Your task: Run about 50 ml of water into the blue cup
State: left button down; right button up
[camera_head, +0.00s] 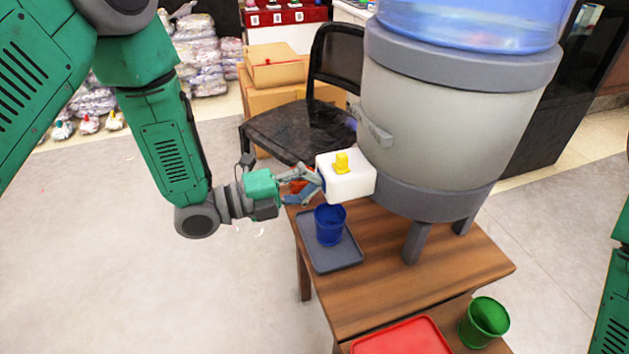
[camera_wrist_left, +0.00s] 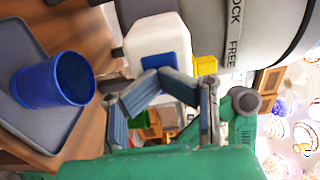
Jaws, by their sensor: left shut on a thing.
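The blue cup (camera_head: 329,226) stands upright on a grey tray (camera_head: 345,258), below and slightly left of the white tap block (camera_head: 350,186) in the head view. The cup also shows in the left wrist view (camera_wrist_left: 50,82); I see no water in it and no stream. The tap block has a yellow knob (camera_head: 341,163) on top and a blue tab (camera_wrist_left: 181,70) on its face. It sits on the large grey water dispenser (camera_head: 440,130). My left gripper (camera_head: 318,184) is at the tab, its fingers closed on it; the exact contact is partly hidden. My right gripper is out of view.
A wooden table (camera_head: 400,290) carries the dispenser. A green cup (camera_head: 484,322) and a red tray (camera_head: 402,338) are at the lower right, on a lower surface. A black chair (camera_head: 300,128) and boxes (camera_head: 275,68) stand behind. The floor at left is clear.

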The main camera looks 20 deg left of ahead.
pick_arm(q)
jog(key=shift+d, duration=0.1)
dwell(0.6)
jog(key=v, duration=0.8)
jog(key=shift+f, duration=0.1)
dwell(0.3)
